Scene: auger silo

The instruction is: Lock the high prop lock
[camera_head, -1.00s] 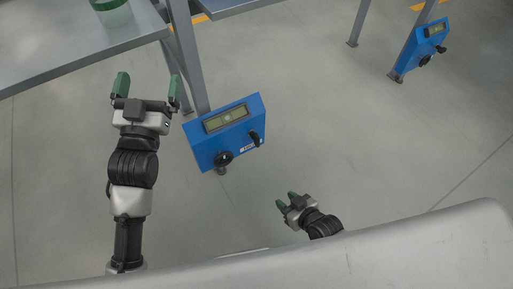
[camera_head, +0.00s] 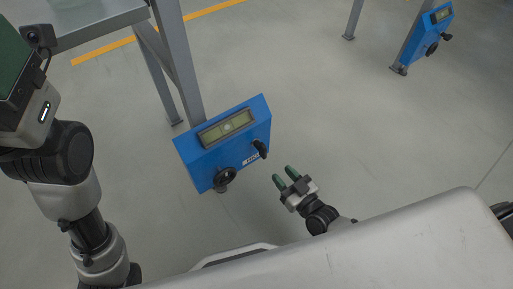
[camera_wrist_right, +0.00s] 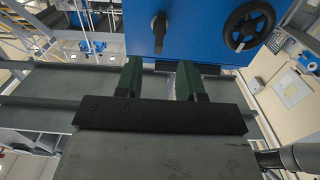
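A blue box (camera_head: 225,143) with a display window (camera_head: 226,127) is mounted by a grey post. Its front carries a black lever handle (camera_head: 260,149) and a black handwheel (camera_head: 225,178). Which part is the high prop lock is not marked legibly. My right gripper (camera_head: 283,181) is open and empty, just right of and below the lever, apart from it. In the right wrist view, the lever (camera_wrist_right: 159,32) lies ahead, above the gap between the green fingers (camera_wrist_right: 158,80); the handwheel (camera_wrist_right: 248,25) is up right. My left gripper (camera_head: 22,65) is raised at the left edge, partly cut off.
A second blue box (camera_head: 427,38) is on another post at the far right.

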